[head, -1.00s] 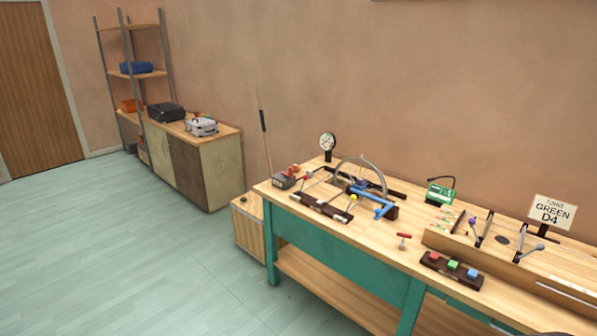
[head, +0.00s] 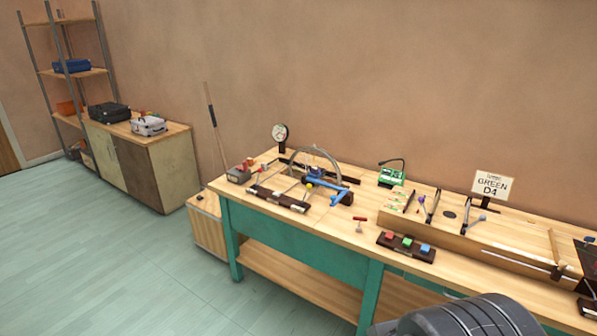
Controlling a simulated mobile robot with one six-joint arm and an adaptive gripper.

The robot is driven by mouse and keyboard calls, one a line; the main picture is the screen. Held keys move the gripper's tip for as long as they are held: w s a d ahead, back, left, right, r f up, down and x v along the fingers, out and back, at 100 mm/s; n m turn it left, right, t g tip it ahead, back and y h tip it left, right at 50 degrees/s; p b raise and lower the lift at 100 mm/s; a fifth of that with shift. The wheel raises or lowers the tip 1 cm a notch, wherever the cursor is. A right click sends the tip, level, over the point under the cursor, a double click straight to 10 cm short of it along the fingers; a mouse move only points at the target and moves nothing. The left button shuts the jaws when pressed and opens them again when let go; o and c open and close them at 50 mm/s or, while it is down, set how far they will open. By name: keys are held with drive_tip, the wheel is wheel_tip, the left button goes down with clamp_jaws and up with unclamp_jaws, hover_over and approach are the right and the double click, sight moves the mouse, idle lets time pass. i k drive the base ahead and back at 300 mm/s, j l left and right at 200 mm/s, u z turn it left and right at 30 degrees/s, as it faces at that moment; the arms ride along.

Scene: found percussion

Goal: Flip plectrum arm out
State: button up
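A contraption with a grey arch (head: 325,157) and a blue bar frame (head: 327,187) stands on the left part of the teal-legged workbench (head: 300,226). Small yellow and purple parts show near the arch. Which part is the plectrum arm is too small to tell. A dark grey rounded body (head: 460,318), which looks like a link of my arm, shows at the bottom right. My gripper's fingers are not in view.
A button block (head: 406,246) with red, green and blue tops sits at the bench's front. A long wooden box (head: 470,236) and a "GREEN D4" sign (head: 490,185) stand to the right. A cabinet (head: 140,165) and shelf stand at the left. The floor in front is clear.

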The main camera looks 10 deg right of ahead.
sight(313, 178)
drive_tip(key=i+l+z, duration=0.1)
drive_tip(key=i+l, duration=0.15)
drive_tip(key=i, duration=0.95)
drive_tip(key=i+l+z, duration=0.15)
drive_tip(key=i, duration=1.05)
